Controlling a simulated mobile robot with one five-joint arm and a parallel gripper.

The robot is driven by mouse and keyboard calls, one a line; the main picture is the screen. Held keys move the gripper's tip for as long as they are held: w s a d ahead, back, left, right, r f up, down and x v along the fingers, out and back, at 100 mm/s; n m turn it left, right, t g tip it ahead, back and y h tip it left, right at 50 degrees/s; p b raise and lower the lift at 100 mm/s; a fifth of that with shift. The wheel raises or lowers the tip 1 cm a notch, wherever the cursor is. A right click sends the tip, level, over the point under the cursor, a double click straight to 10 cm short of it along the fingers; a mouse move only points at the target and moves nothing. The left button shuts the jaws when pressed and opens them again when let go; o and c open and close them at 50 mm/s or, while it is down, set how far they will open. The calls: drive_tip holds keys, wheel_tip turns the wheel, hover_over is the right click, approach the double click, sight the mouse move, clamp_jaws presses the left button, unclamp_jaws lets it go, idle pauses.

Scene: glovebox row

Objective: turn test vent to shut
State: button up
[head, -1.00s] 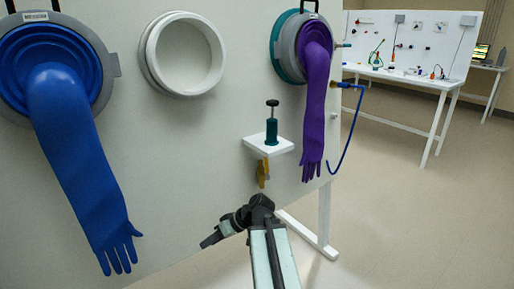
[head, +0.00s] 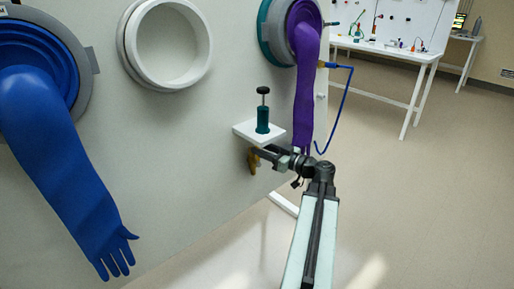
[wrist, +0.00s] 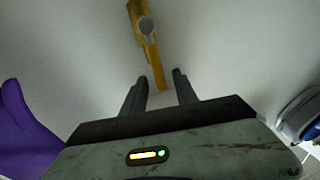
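The test vent appears to be the small yellow valve (head: 253,161) on the panel just under the white shelf; its label is not readable. In the wrist view its yellow lever (wrist: 152,52) hangs from a round grey pivot, its lower end in line with the gap between my fingertips. My gripper (wrist: 160,76) is open, with two dark fingers apart and nothing clamped. In the head view my gripper (head: 262,154) reaches left toward the valve and partly covers it. Whether a finger touches the lever I cannot tell.
The white shelf (head: 244,132) with a green plunger device (head: 263,121) is just above my gripper. A purple glove (head: 304,80) hangs close to my wrist, with a blue hose (head: 343,112) beyond. A blue glove (head: 65,170) hangs at left. Floor at right is clear.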

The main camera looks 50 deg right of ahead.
drive_tip(key=shift+w+a, duration=0.15)
drive_tip(key=shift+w, duration=0.9)
clamp_jaws()
idle(0.6)
